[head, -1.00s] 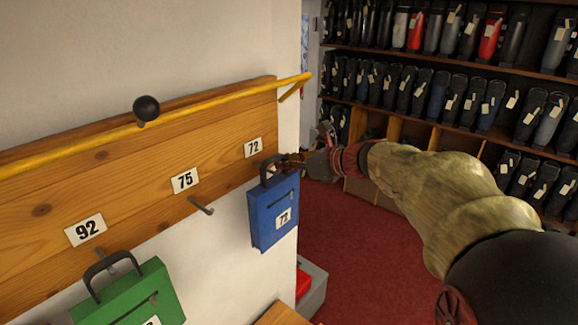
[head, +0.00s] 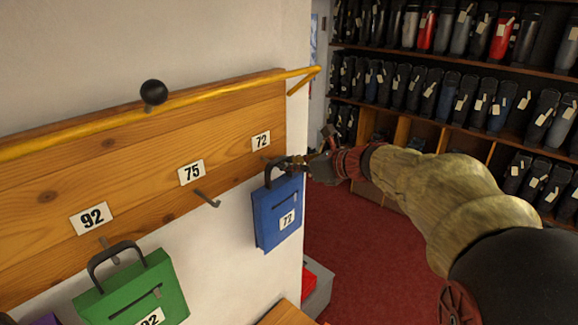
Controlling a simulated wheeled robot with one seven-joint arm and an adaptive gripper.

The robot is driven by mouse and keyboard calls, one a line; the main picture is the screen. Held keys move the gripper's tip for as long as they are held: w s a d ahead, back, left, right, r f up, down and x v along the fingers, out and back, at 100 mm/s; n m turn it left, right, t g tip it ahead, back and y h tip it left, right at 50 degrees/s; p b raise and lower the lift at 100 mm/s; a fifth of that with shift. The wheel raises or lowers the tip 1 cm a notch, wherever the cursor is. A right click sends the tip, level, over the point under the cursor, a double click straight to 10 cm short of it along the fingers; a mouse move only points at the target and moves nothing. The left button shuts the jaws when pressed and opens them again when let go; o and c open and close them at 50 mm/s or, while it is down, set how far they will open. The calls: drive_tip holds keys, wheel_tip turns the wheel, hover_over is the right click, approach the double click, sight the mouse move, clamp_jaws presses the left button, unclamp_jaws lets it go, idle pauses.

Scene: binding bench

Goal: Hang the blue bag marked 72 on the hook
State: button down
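The blue bag (head: 276,213) marked 72 hangs upright in front of the white wall, below the 72 label (head: 261,140) at the right end of the wooden board. Its dark handle loop (head: 278,172) is up against the board by that label. My gripper (head: 294,162) is at the right side of the handle and appears to touch it. Its fingers are small and dark here, so I cannot tell whether they are closed on the handle. The hook under the 72 label is mostly hidden behind the handle and fingers.
A green bag (head: 135,290) hangs under the 92 label (head: 92,218). The hook (head: 207,198) under the 75 label (head: 191,172) is empty. A yellow rail (head: 220,91) with a black knob (head: 153,93) runs above. A grey box (head: 317,290) stands below. Shelves fill the right background.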

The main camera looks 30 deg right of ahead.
drive_tip(key=shift+r, duration=0.1)
drive_tip(key=c, duration=2)
unclamp_jaws()
drive_tip(key=shift+o, duration=0.2)
drive_tip(key=v, duration=1.2)
drive_tip(key=shift+s+d, duration=0.1)
drive_tip(key=shift+s, duration=0.05)
drive_tip(key=v, duration=1.1)
drive_tip(key=shift+s, duration=0.35)
drive_tip(key=shift+d, duration=0.1)
